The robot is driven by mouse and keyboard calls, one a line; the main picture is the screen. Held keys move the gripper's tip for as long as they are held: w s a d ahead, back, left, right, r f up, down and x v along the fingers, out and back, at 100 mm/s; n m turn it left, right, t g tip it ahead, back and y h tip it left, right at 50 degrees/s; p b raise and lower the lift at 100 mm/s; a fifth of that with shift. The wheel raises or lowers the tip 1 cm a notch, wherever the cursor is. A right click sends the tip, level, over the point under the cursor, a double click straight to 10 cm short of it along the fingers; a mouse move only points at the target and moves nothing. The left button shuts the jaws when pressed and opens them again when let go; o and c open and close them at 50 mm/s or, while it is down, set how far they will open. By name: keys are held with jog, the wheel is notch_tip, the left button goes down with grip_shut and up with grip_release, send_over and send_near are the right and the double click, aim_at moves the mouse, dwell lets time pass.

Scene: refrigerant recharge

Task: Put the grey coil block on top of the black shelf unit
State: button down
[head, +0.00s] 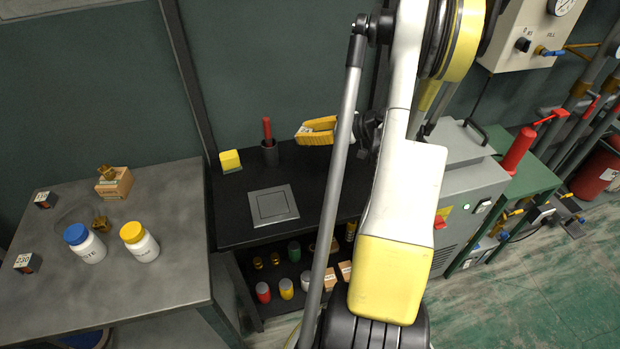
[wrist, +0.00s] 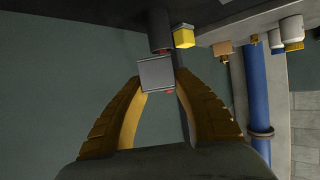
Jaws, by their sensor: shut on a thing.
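My gripper (head: 306,131), with yellow fingers, is above the back part of the black shelf unit (head: 232,228). In the wrist view the fingers (wrist: 157,84) are shut on the grey coil block (wrist: 157,73), a small grey square-faced piece at their tips. In the head view the block is mostly hidden by the fingers. The block appears held above the unit's top, apart from it. A square grey plate (head: 273,206) lies on the unit's top. My arm covers the unit's right part in the head view.
On the unit's top stand a yellow block (head: 230,160) and a dark cup (head: 269,153) with a red-handled thing, at the back. A grey table (head: 150,295) at left bears two bottles and small boxes. Bare black top surrounds the plate. A grey machine (head: 460,205) stands at right.

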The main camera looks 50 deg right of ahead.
jog(key=s+d+f+m+h+b, duration=0.1)
jog(key=s+d+m+h, duration=0.55)
jog(key=s+d, duration=1.45)
jog(key=shift+n+h, duration=0.25)
jog(key=w+f+b, duration=0.1)
jog(key=w+f, duration=0.1)
jog(key=w, duration=0.1)
jog(key=w+a+f+b, duration=0.1)
jog(key=w+f+b, duration=0.1)
jog(key=w, duration=0.1)
jog(key=w+f+b, duration=0.1)
jog(key=w+f, duration=0.1)
jog(key=w, duration=0.1)
jog(key=shift+w+a+f, duration=0.15)
jog(key=shift+w+f, duration=0.15)
jog(key=shift+w, duration=0.1)
jog(key=shift+f+b, duration=1.25)
jog(key=shift+f, duration=0.7)
jog(key=shift+f, duration=0.1)
jog(key=c, duration=1)
grip_release()
jog(key=shift+c, duration=0.2)
